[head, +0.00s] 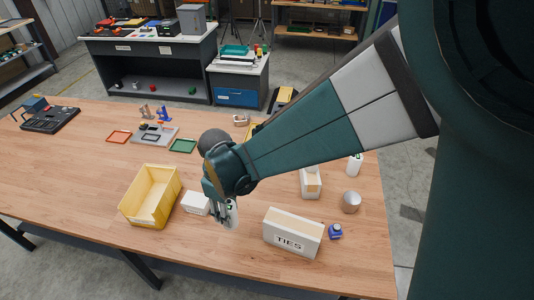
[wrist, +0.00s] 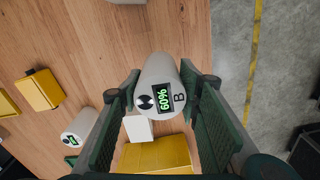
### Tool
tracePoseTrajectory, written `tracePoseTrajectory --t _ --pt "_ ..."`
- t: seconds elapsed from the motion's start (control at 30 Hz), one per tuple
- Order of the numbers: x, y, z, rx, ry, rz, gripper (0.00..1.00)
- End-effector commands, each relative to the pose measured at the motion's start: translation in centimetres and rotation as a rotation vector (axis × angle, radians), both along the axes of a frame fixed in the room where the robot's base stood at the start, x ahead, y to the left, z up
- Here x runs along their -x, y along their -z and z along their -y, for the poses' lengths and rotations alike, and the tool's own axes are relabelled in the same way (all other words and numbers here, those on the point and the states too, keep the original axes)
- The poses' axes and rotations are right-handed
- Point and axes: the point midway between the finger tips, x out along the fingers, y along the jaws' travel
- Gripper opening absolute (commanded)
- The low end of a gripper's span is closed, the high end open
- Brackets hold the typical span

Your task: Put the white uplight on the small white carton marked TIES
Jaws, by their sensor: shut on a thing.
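My gripper (head: 222,208) is shut on a white uplight (head: 233,213). In the wrist view the uplight (wrist: 157,82) stands between both fingers, its end showing a green 60% display, a round black mark and the letter B. I cannot tell whether it touches the table. The white carton marked TIES (head: 286,238) stands near the table's front edge, right of my gripper, with a tan strip along its top. It is not clearly visible in the wrist view. Another white cylinder with a green display (wrist: 80,126) is at left in the wrist view.
A yellow bin (head: 138,213) and a small white box (head: 194,204) are left of my gripper. Right of it are a narrow white carton (head: 311,187), a grey cup (head: 351,202), a blue item (head: 335,232) and a white cylinder (head: 355,165). The table's left front is clear.

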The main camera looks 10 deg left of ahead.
Motion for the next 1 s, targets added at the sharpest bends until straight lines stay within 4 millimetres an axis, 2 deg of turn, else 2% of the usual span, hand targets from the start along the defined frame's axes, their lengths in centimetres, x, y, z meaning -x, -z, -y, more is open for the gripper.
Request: tracePoseTrajectory --t 0.17,0.37,0.67,1.0 --pt "-0.3 -0.8 1.0 0.000 0.001 0.000 0.12" --pt "-1.1 -2.6 3.4 0.000 0.000 0.000 0.12" --pt "-2.2 -6.4 8.9 0.000 -0.004 0.000 0.12" --pt "-2.6 -10.6 15.5 0.000 -0.009 0.000 0.12"
